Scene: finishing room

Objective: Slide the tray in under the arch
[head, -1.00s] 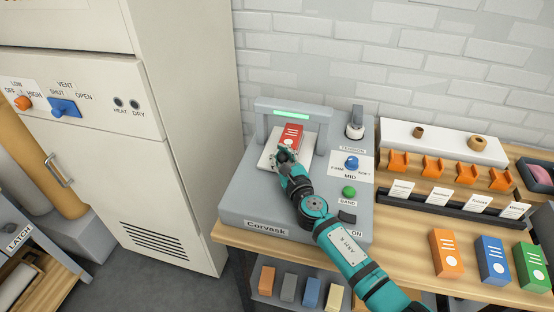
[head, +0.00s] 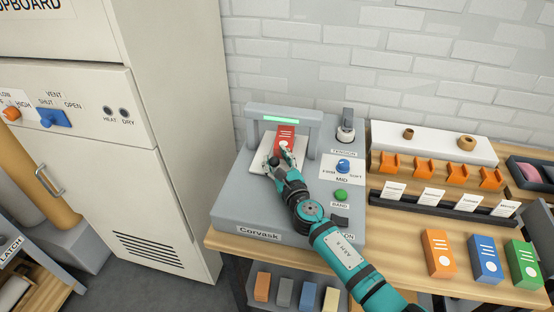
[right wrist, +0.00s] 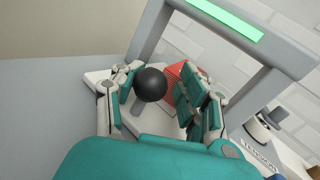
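The white tray (head: 259,168) lies on the grey Corvask machine (head: 228,212), at the front of the grey arch (head: 313,135). A red box (head: 285,137) with white print is on the tray, at the arch opening. The tray has a black ball knob (right wrist: 150,84) on a grey stem. My right gripper (head: 279,157) is open, its fingers spread on either side of the knob. In the right wrist view (right wrist: 162,92) there is a gap between the knob and the right-hand finger; the left-hand finger is close to it. My left gripper is not in view.
A tension lever (head: 346,130), a blue knob (head: 343,166) and a green button (head: 341,195) are right of the arch. Orange, blue and green boxes (head: 487,258) stand on the wooden bench. A tall cupboard (head: 180,130) stands left.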

